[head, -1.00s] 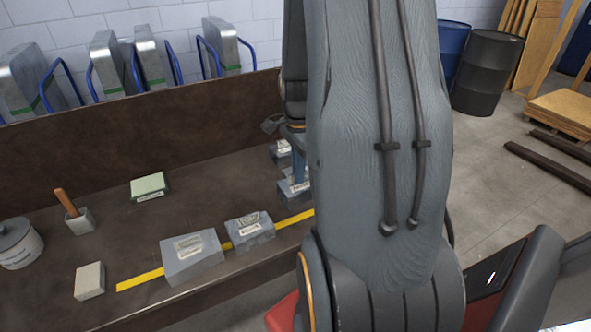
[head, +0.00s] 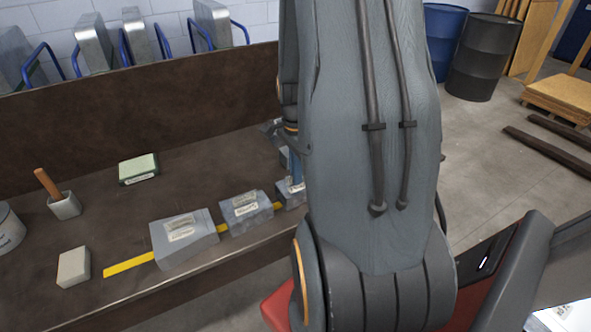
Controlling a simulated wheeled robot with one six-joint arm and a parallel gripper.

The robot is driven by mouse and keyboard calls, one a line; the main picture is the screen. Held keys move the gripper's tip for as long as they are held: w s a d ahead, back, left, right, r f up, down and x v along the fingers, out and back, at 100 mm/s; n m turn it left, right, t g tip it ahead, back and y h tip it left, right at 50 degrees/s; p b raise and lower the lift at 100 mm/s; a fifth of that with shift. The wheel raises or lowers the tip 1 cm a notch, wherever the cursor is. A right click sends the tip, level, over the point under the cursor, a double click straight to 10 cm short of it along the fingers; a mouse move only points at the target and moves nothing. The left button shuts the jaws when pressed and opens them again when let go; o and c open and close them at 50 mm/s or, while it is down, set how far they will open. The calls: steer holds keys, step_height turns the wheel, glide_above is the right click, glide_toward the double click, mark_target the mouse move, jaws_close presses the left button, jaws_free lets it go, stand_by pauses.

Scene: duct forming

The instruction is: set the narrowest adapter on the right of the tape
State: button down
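A yellow tape strip (head: 128,265) runs along the front of the dark bench. A large grey, labelled adapter (head: 184,240) sits on its left-middle part. A smaller labelled adapter (head: 246,210) sits to the right of that one. A third grey adapter (head: 288,196) is at the tape's right part, close beside the second and partly covered by my arm. My gripper (head: 297,182) is mostly hidden behind my arm; a blue part of it reaches down to this third adapter and appears shut on it. Whether the adapter touches the bench is unclear.
A raised back board (head: 130,107) bounds the bench. The middle of the bench is clear.

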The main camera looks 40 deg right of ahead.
stand_by(0.4)
steer(key=c, duration=1.9)
jaws_free()
steer(key=shift+r+b, duration=0.6)
steer(key=shift+r, duration=3.25)
steer(key=s+a+n+t, duration=0.1)
steer(key=s+a+n, duration=0.1)
steer(key=a+n, duration=1.8)
steer(key=a, duration=0.4)
steer(key=shift+s+n, duration=0.3)
